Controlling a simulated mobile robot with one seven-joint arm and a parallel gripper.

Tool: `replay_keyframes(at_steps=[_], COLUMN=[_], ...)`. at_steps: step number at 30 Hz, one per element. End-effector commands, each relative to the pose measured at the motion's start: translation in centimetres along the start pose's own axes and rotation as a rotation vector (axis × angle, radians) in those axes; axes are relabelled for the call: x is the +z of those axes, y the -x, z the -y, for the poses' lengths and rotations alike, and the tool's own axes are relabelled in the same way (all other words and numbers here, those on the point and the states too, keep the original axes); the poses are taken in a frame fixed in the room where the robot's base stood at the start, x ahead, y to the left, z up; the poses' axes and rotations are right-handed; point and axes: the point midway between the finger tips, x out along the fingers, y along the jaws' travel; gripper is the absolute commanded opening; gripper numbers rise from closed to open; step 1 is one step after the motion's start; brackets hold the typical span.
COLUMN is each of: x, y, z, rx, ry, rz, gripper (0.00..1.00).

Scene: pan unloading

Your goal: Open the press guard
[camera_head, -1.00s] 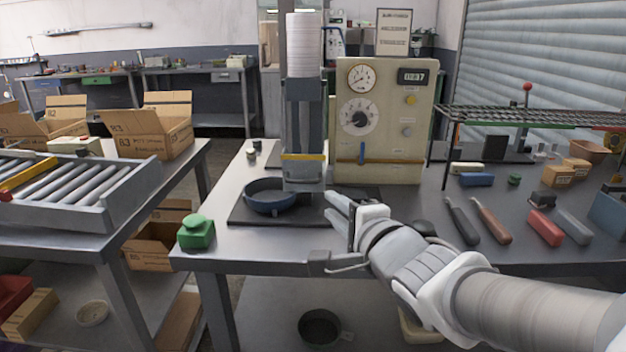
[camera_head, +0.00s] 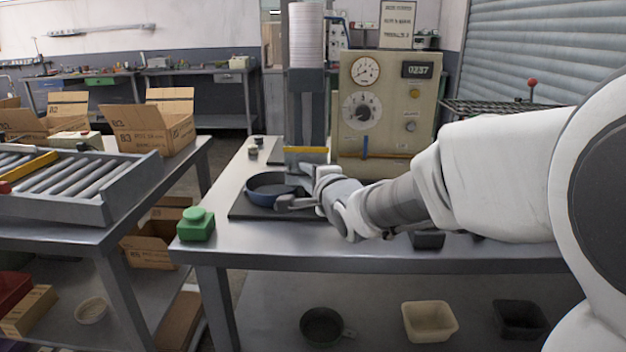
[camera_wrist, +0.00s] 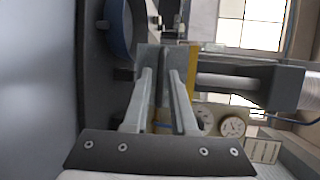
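The press (camera_head: 306,105) stands on the bench. Its grey guard plate with a yellow strip (camera_head: 305,150) is low at the front, above and behind the blue pan (camera_head: 268,190). My gripper (camera_head: 294,187) is at the pan's right side, in front of the guard. In the wrist view, the two fingers (camera_wrist: 160,75) are apart, with the grey guard (camera_wrist: 153,58) ahead of them and its yellow edge (camera_wrist: 193,60) to the right. I cannot tell whether a finger touches the guard. The pan (camera_wrist: 118,30) shows at upper left. My forearm hides the bench's right part.
A control panel (camera_head: 385,105) with a dial stands right of the press. A green button box (camera_head: 196,224) sits at the bench's front left corner. A roller conveyor (camera_head: 60,185) is at the left. A pan and bins (camera_head: 430,321) are on the lower shelf.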

Motion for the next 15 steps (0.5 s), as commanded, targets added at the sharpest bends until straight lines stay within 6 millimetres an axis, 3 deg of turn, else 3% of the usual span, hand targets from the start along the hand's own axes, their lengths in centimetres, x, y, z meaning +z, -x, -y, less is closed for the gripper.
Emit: replay_keyframes(at_steps=[5, 14, 15], x=[0.01, 0.01, 0.01], y=[-1.28, -1.45, -1.45], z=[-0.05, 0.04, 0.04], rx=[0.0, -0.001, 0.0], ry=[0.0, 0.0, 0.0], rz=[0.0, 0.0, 0.0], gripper=[0.25, 0.25, 0.19])
